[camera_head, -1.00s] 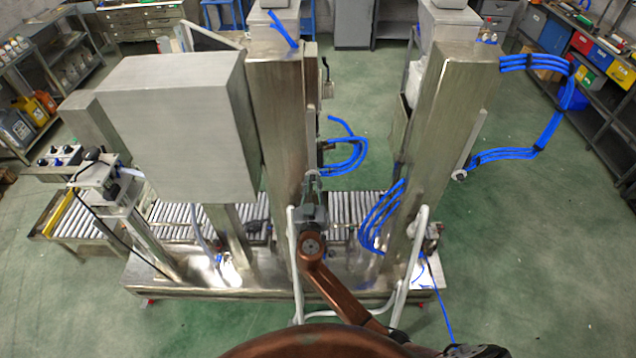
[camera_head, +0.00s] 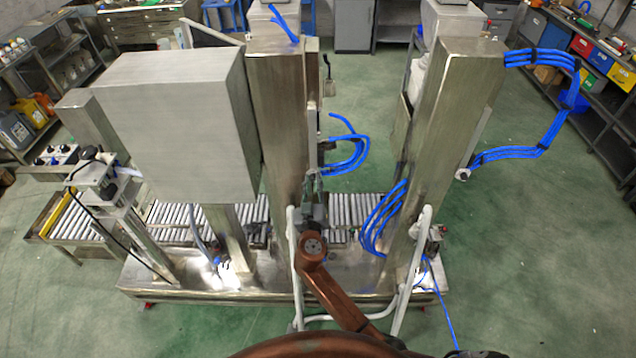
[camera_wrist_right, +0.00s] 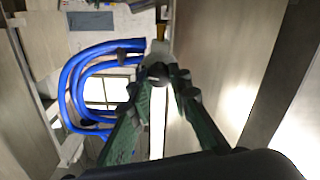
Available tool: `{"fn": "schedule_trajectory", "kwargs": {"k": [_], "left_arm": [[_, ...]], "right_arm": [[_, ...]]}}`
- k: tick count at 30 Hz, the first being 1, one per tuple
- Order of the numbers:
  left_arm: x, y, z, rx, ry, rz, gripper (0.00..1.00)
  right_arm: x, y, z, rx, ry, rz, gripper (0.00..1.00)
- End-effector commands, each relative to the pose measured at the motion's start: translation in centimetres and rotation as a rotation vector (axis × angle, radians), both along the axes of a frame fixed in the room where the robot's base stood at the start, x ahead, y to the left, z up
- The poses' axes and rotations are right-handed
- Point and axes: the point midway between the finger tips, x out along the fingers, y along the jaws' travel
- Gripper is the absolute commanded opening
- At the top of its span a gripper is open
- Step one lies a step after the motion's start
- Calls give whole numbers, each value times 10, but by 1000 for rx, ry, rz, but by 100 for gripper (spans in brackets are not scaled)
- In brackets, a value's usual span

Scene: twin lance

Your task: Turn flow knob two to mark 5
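A dark round knob (camera_wrist_right: 157,75) sits at the end of a light grey strip in the right wrist view. I take it as flow knob two, on the middle steel column (camera_head: 277,130). My right gripper (camera_wrist_right: 160,78) has its green-grey fingertips on both sides of the knob and looks shut on it. In the head view my right gripper (camera_head: 313,190) is at the front of that column and mostly hides the knob. No scale or mark can be read. A similar knob (camera_head: 462,174) shows on the right column (camera_head: 440,130). My left gripper is not in view.
Blue hoses (camera_head: 350,155) curve out right of the middle column, and more (camera_head: 380,220) hang by the right column. White bent tubes (camera_head: 298,270) stand in front. A grey cabinet (camera_head: 180,130) is on the left, above the roller conveyor (camera_head: 180,213). Open floor lies right.

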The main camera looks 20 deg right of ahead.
Motion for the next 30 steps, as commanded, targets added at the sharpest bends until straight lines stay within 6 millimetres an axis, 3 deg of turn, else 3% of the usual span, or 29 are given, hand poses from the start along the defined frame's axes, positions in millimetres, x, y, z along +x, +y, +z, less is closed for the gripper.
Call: {"fn": "schedule_trajectory", "kwargs": {"k": [8, 14, 17, 23, 30], "left_arm": [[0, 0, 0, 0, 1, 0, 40], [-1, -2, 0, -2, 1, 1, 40], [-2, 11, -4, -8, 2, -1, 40], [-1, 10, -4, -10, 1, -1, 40], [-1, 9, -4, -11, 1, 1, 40]], "right_arm": [[0, -2, 1, 0, -1, -4, 35], [-1, 1, 1, -1, -1, -3, 35], [-3, 2, 1, -1, 0, -2, 35], [-27, 9, 0, 3, 0, -1, 35], [-76, 21, 0, 3, 1, -4, 35]]}}
